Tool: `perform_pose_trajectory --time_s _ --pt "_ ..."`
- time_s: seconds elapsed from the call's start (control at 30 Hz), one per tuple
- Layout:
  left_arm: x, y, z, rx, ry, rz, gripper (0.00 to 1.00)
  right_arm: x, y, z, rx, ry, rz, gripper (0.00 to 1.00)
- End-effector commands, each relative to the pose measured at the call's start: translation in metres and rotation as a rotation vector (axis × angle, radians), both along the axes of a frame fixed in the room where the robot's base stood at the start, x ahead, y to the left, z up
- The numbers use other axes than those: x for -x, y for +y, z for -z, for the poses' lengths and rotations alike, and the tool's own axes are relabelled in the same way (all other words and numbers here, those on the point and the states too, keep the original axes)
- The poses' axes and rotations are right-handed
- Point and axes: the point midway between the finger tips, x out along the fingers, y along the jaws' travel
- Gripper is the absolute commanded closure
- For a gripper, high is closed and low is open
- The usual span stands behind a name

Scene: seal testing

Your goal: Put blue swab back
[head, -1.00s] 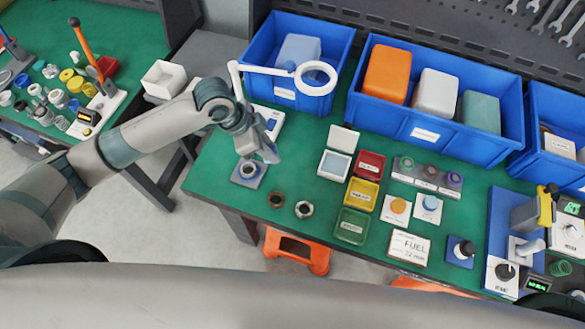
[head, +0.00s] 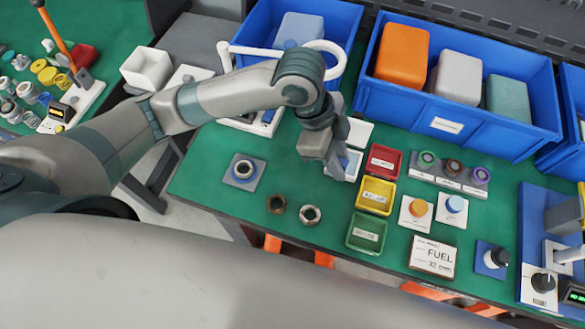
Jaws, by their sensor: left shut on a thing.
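My left gripper (head: 336,172) is in the middle of the green bench, over the near left side of the small open white box with a pale blue inside (head: 353,164). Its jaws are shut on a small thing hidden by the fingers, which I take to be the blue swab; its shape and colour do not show. To the right, a white card with a blue round top (head: 454,204) stands beside a white card with an orange round top (head: 418,207). My right gripper is out of view.
Red (head: 384,161), yellow (head: 375,195) and green (head: 367,233) trays stand right of the gripper. A metal ring sits on a blue-grey plate (head: 243,172) at left. Two loose rings (head: 310,215) lie in front. Blue bins (head: 470,125) line the back.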

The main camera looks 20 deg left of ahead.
Motion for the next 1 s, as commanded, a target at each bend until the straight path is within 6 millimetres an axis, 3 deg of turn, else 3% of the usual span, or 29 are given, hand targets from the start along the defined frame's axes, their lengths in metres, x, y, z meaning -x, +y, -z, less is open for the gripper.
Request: perform_pose_trajectory --time_s 0.2,0.37,0.8,1.0 --pt "-0.001 0.003 0.002 0.0 0.001 -0.002 0.98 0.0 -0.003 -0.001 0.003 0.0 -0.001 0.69" --pt "-0.003 0.018 0.01 -0.003 0.003 -0.005 0.98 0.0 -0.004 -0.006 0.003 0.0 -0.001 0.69" --pt "-0.018 0.095 0.056 -0.004 0.003 -0.006 0.98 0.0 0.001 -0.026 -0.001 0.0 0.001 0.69" --pt "-0.022 0.113 0.069 -0.001 0.002 -0.002 0.98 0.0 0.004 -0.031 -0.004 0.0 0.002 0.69"
